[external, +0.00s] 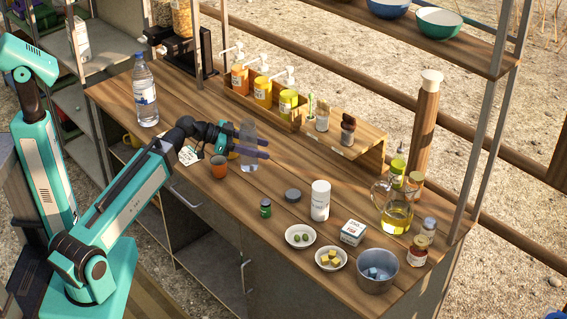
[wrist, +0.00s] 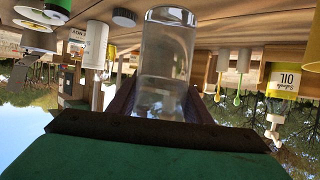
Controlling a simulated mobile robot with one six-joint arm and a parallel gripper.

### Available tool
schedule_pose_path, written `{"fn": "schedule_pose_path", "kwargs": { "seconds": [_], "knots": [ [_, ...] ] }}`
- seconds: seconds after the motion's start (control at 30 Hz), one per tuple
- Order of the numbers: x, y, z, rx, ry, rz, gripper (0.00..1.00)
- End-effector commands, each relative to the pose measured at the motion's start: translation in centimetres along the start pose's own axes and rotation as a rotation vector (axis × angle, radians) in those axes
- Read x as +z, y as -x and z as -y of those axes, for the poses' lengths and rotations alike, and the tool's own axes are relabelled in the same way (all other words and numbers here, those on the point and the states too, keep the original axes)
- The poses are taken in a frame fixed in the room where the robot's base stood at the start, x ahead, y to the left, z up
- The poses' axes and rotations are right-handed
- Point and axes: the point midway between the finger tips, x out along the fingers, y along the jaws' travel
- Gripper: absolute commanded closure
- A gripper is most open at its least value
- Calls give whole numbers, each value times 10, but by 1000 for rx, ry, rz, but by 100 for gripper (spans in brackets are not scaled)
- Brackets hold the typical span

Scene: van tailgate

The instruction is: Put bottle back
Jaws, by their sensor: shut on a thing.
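My gripper (external: 262,148) is over the middle of the wooden counter, its dark fingers shut around a clear, colourless bottle (external: 249,132). The bottle stands upright between the fingers, low over the counter; I cannot tell whether its base touches the wood. In the wrist view, which is upside down, the clear bottle (wrist: 170,50) shows between the fingers with its rounded base towards the counter. Its other end is hidden behind the gripper. A larger water bottle (external: 146,92) with a blue-and-white label stands upright at the counter's back left.
An orange cup (external: 219,167) stands just left of the held bottle. A rack of pump bottles (external: 263,92) is behind it. A dark round lid (external: 292,195), green jar (external: 265,208) and white canister (external: 320,200) are in front to the right. Bare wood (external: 335,165) lies to the right.

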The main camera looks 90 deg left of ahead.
Motion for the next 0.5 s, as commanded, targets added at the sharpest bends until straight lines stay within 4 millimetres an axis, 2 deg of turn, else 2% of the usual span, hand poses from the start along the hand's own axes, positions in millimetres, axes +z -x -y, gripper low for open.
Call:
{"fn": "schedule_pose_path", "kwargs": {
  "seconds": [0.03,0.5],
  "knots": [
    [-6,1,-2,11,-2,1,86],
    [-13,-2,-15,76,-30,0,86]
  ]
}}
